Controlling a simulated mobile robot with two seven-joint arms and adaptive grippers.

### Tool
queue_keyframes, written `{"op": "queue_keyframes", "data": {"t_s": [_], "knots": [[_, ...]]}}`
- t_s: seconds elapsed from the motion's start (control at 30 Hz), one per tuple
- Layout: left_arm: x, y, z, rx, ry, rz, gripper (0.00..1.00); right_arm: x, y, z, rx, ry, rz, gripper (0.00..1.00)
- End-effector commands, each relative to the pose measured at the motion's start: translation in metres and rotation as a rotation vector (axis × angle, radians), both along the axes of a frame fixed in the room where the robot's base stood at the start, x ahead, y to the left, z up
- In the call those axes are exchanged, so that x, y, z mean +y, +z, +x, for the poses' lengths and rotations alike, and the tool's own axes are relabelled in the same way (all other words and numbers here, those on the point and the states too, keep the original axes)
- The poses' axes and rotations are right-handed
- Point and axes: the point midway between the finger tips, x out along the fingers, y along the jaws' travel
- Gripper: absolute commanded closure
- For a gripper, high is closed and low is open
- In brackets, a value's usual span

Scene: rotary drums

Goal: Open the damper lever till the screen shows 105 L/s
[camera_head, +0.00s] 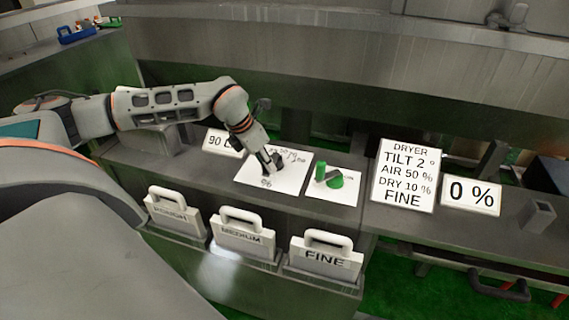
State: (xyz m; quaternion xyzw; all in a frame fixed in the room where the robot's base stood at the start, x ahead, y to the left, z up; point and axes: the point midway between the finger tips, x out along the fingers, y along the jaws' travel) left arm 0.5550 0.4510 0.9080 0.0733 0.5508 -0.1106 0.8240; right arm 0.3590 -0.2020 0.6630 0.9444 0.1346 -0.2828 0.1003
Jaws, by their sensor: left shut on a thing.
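My left gripper (271,162) reaches down onto a white dial plate (292,179) with scale marks and a % sign. It is shut on the damper lever there, which the fingers and wrist mostly hide. A small white screen (218,143) behind and left of the plate starts with 90; my arm covers its right part, so the unit cannot be read in full. My right gripper is not in view.
A green lever (335,181) stands on another white plate just right. A sign (405,175) lists dryer settings; a screen (471,195) beside it shows 0 %. Handled plates marked ROUGH (174,216), MEDIUM (243,237) and FINE (325,262) stand along the front.

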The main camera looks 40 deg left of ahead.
Motion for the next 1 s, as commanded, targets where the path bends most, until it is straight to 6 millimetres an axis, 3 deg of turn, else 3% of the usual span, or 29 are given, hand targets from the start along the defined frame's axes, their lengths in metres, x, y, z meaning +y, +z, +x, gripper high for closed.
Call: {"op": "queue_keyframes", "data": {"t_s": [0.13, 0.43, 0.47, 0.5, 0.53, 0.87, 1.0], "knots": [[0.010, -0.001, -0.008, 0.000, -0.015, 0.002, 1.00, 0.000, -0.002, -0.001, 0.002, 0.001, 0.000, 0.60], [0.009, 0.000, -0.008, -0.001, -0.018, 0.001, 1.00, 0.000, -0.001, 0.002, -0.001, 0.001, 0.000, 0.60], [0.009, 0.000, -0.008, -0.001, -0.018, 0.001, 0.77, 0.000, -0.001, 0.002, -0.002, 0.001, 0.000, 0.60], [0.009, 0.000, -0.008, -0.001, -0.018, 0.001, 0.66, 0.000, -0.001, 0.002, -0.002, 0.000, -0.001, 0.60], [0.009, 0.000, -0.008, -0.001, -0.018, 0.001, 0.65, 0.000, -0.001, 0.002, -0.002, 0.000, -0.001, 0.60], [0.009, 0.001, -0.008, -0.001, -0.017, 0.000, 0.65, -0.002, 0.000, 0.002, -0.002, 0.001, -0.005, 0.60], [0.011, 0.011, -0.011, -0.003, -0.017, 0.001, 0.65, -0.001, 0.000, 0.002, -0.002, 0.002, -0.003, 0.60]]}}
